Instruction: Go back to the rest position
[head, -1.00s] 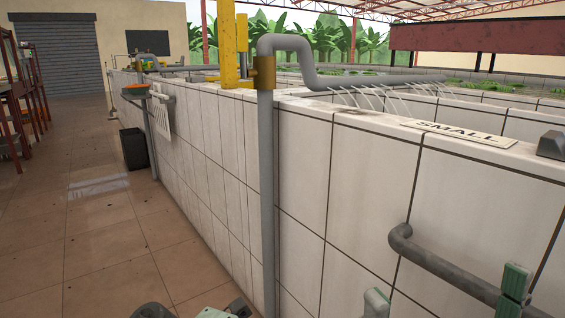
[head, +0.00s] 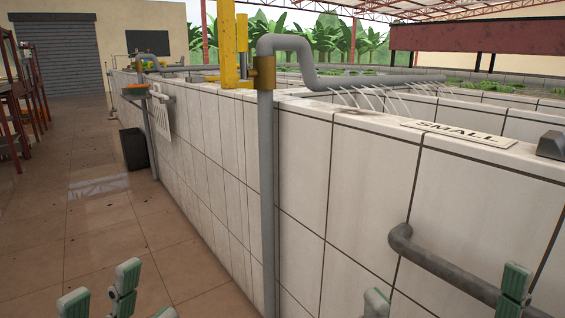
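My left gripper (head: 122,300) is at the bottom left of the head view, over the tiled floor. Its green-padded fingers point up and stand apart, with nothing seen between them. My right gripper (head: 446,296) is at the bottom right, in front of the white tiled wall (head: 365,185). Its green-padded fingers are wide apart, and no object shows between them. The lower parts of both grippers are cut off by the frame edge. No hanging stems are in view.
A grey vertical pipe (head: 267,190) stands against the wall between my grippers. A grey rail (head: 440,265) sticks out from the wall near my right gripper. A "SMALL" sign (head: 458,133) lies on the wall top. The floor (head: 80,240) at left is largely clear; a black bin (head: 134,149) stands farther back.

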